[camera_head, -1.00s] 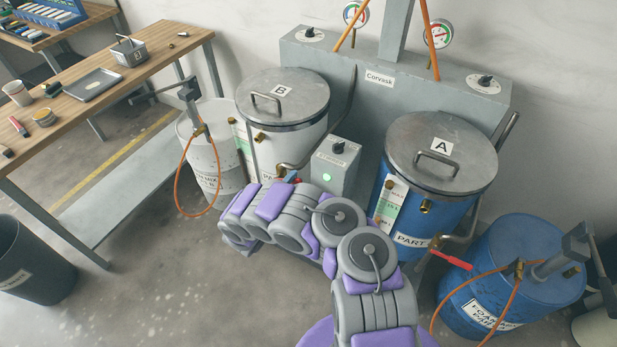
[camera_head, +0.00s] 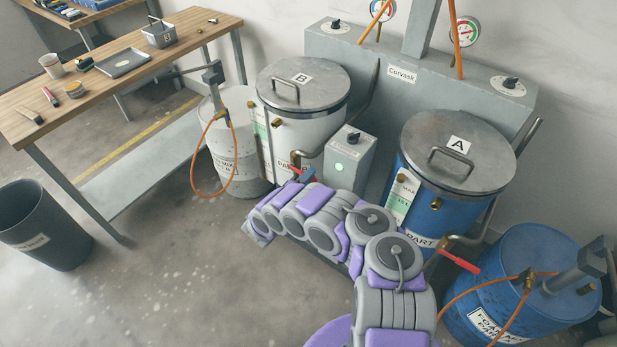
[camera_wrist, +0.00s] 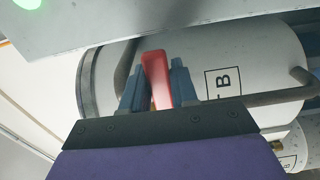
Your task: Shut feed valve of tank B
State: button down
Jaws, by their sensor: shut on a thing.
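Tank B (camera_head: 330,130) is a white drum with a grey metal lid (camera_head: 318,84) marked B, behind my arm in the head view. Its side also shows in the wrist view (camera_wrist: 200,60), with a bent pipe (camera_wrist: 275,97) at the right. The red valve handle (camera_wrist: 156,75) stands between the two blue-grey fingers of my gripper (camera_wrist: 156,85), which is shut on it. In the head view a small part of the red handle (camera_head: 296,169) shows beside my gripper, below tank B. The valve body is mostly hidden, so its setting cannot be told.
A grey box with a green light (camera_head: 346,160) stands close right of tank B. Blue tank A (camera_head: 425,200), with a red handle (camera_head: 460,262), is further right. A white drum (camera_head: 232,150) with an orange hose is at left, near the workbench (camera_head: 190,45). Open floor lies front left.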

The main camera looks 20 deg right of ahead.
jog(key=shift+s+f, duration=0.15)
jog(key=shift+f, duration=0.15)
jog(key=c, duration=1.2)
grip_release()
jog(key=shift+o, duration=1.2)
jog(key=shift+r, duration=0.1)
jog(key=p+v, duration=0.3)
jog(key=v, duration=1.4)
jog(key=shift+a, duration=0.2)
